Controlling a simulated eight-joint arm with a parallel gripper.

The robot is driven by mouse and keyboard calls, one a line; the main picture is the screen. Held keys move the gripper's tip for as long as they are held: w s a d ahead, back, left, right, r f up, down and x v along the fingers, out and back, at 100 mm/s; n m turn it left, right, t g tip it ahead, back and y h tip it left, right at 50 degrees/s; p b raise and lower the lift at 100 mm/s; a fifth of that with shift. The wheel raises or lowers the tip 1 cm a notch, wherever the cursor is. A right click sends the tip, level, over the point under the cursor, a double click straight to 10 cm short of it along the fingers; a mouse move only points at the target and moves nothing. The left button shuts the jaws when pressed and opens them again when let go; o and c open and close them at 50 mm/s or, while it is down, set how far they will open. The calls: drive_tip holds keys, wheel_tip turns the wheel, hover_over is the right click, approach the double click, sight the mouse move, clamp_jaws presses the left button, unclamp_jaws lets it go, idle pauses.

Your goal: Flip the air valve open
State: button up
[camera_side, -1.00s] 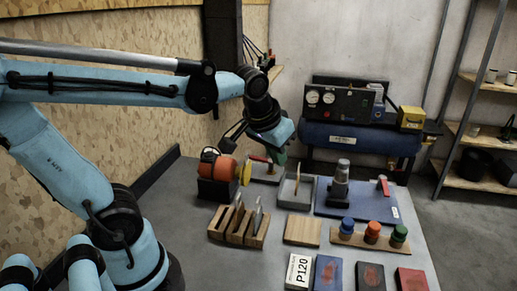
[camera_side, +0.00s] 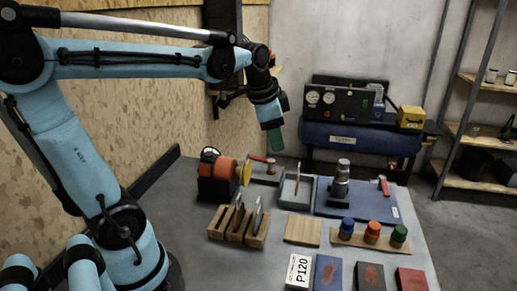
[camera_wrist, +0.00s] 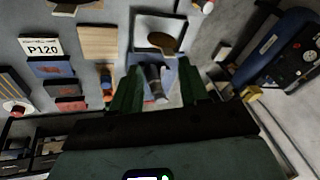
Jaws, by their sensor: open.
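A red-handled lever (camera_side: 262,158) sits on a low grey fixture behind the orange grinder in the side view. A second red-topped fitting (camera_side: 384,186) stands on the blue mat at right. I cannot tell for certain which one is the air valve. My gripper (camera_side: 275,148) hangs above the red lever in the picture, pointing down, with clear space around it. In the wrist view its green fingers (camera_wrist: 158,88) are spread apart and empty. A grey cylindrical tool on the blue mat shows between them, farther off.
The orange grinder (camera_side: 220,172) with a yellow wheel stands left of the lever. A grey tray (camera_side: 296,200) and the blue mat (camera_side: 330,208) lie to its right. A blue compressor (camera_side: 360,138) with gauges stands behind the bench. Slotted wood block (camera_side: 236,236) and sanding blocks are in front.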

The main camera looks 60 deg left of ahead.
drive_tip(key=w+a+m+g, duration=0.2)
drive_tip(key=w+a+m, duration=0.1)
drive_tip(key=a, duration=0.5)
drive_tip(key=m+g+h, duration=0.1)
drive_tip(key=m+g, duration=0.1)
drive_tip(key=m, duration=0.1)
approach(255, 157)
wheel_tip(255, 157, down, 8)
drive_tip(key=shift+s+a+r, duration=0.1)
drive_tip(key=shift+a+r, duration=0.05)
drive_tip(key=shift+c, duration=0.3)
clamp_jaws()
